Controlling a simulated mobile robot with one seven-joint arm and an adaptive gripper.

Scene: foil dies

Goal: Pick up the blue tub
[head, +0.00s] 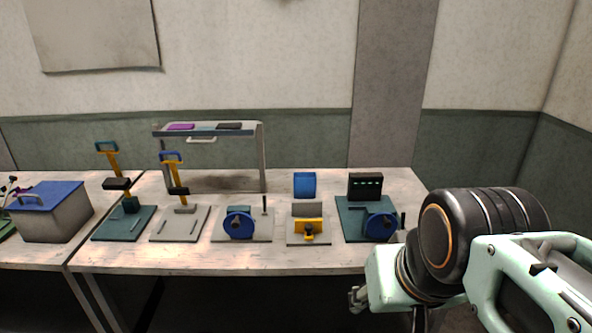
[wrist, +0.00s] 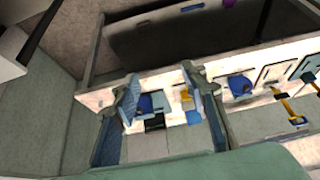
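The blue tub (head: 305,184) stands on the right-hand table near its back edge. It is behind a small device with a yellow front (head: 308,226) and left of a black box with small green lights (head: 364,186). In the wrist view the tub (wrist: 193,118) shows beside the right finger, apart from it. My gripper (wrist: 160,82) is open, with its two fingers spread and nothing between them at close range. In the head view only a small part of my gripper (head: 357,298) shows, low at the table's front right, well away from the tub.
Devices with blue wheels stand left (head: 240,224) and right (head: 379,226) of the yellow-fronted one. Two lever presses (head: 181,190), a metal rack (head: 262,160) and a grey box with a blue lid (head: 52,212) are farther left. Bare tabletop (head: 335,258) runs along the front.

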